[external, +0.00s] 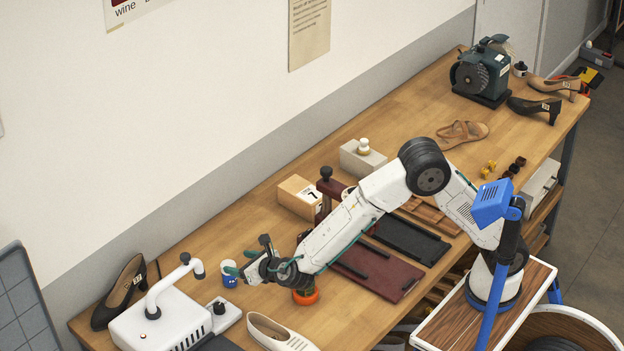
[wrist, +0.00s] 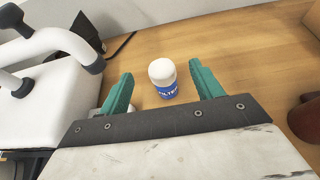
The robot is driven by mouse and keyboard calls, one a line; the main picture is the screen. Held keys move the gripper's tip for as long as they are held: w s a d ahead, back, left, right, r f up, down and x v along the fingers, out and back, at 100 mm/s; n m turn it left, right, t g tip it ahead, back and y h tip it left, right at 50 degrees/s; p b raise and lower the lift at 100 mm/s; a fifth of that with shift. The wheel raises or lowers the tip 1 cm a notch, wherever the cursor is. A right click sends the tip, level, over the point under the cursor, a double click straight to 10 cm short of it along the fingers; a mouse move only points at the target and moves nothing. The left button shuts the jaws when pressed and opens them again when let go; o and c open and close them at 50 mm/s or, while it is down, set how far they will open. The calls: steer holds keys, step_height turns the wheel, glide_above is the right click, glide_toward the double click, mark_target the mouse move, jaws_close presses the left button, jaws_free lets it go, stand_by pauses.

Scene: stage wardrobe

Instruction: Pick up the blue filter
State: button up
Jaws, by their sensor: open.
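The blue filter (wrist: 166,90) is a small upright canister with a white domed top and a blue label with white lettering. It stands on the wooden bench top between my open green fingers in the wrist view, a little beyond them or level with their tips. My gripper (wrist: 161,72) is open and does not visibly touch it. In the external view the blue filter (external: 229,280) shows just beside and below my fingertips, with its top partly hidden by a finger. My gripper (external: 241,262) points left there, low over the bench.
A white machine with a curved arm (external: 150,325) stands left of the filter, close to my gripper. A dark shoe (external: 120,290) lies behind it. An orange-based object (external: 305,297) sits under my wrist, and a cream shoe (external: 275,335) lies in front. Bare bench lies behind the filter.

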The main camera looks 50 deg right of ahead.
steer(key=f, duration=0.4)
steer(key=shift+w+f, duration=0.35)
steer(key=x, duration=0.7)
steer(key=shift+a+f, duration=0.1)
steer(key=shift+c, duration=0.4)
steer(key=c, duration=1)
